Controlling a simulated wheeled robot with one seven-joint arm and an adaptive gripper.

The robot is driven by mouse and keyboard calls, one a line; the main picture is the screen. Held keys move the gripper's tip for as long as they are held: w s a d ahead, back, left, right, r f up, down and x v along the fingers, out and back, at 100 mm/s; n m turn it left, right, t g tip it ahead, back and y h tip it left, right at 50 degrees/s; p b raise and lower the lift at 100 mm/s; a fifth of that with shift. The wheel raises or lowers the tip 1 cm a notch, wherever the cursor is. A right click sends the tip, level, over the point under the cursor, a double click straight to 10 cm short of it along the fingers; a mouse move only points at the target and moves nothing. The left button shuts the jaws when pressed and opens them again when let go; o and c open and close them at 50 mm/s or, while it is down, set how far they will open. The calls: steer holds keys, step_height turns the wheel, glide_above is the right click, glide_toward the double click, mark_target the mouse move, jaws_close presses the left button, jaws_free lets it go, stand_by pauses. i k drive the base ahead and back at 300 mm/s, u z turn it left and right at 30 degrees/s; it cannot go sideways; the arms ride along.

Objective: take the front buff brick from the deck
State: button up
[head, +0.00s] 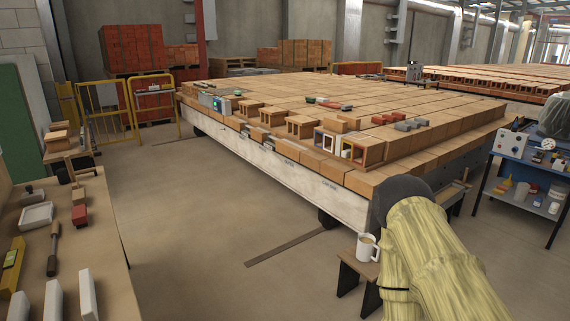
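The deck (275,168) is a low, wide wheeled platform with a pale side board, covered in rows of orange-tan bricks. Along its near edge stand several hollow bricks with open ends. One is a tan-orange hollow brick (374,153) at the right end of this group. Beside it stand a pale cream-faced one (345,146) and a greyish-white-faced one (318,139). More tan hollow bricks (300,127) stand to the left. I cannot tell for sure which is the front buff brick. My yellow-sleeved arm reaches in at lower right; my gripper is not visible.
A mug (367,247) stands on a small stool (354,268) close to my arm. A workbench (98,225) with tools is at left, a blue cart (522,177) at right. Yellow barriers (105,105) stand at back left. Floor between bench and deck is mostly clear.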

mark_target(338, 126)
steer(key=u, duration=0.05)
steer(key=i, duration=3.75)
steer(key=z, duration=0.1)
